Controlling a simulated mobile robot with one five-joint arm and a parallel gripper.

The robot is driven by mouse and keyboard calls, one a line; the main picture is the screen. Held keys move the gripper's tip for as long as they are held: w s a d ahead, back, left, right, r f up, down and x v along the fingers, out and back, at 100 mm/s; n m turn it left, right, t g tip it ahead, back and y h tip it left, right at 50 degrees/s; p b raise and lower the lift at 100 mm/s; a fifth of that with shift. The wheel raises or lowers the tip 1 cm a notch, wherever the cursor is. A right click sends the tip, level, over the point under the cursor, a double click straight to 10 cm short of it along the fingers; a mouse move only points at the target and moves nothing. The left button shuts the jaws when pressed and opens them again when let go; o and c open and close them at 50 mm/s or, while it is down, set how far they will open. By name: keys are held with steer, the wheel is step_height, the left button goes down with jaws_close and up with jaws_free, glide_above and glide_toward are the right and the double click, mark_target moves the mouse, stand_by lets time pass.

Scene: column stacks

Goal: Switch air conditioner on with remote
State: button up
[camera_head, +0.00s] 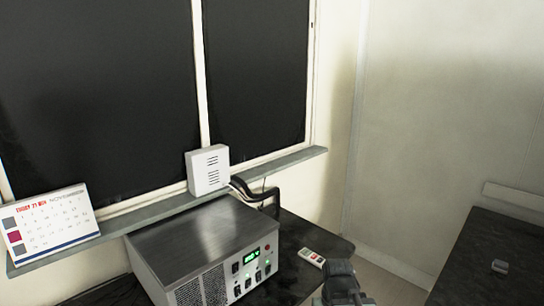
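A small white remote (312,257) with red and green marks lies on the dark tabletop, right of a metal box. My gripper (342,278) shows as a dark shape at the bottom edge, just below and right of the remote. A gap seems to lie between them in the picture; contact cannot be judged. Its fingers are not clear, so I cannot tell whether it is open or shut. No thing is clearly an air conditioner. The grey metal box (205,245) has a lit green display and several switches. A white slotted box (207,170) stands on the window ledge.
A calendar (48,224) leans at the left end of the ledge (140,214). Dark cables (258,194) run down behind the metal box. A second dark table (480,255) at right bears a small grey object (500,266). A floor gap separates the tables.

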steer(key=shift+r+b, duration=0.2)
steer(key=shift+b, duration=0.15)
stand_by(0.8)
jaws_close()
stand_by(1.6)
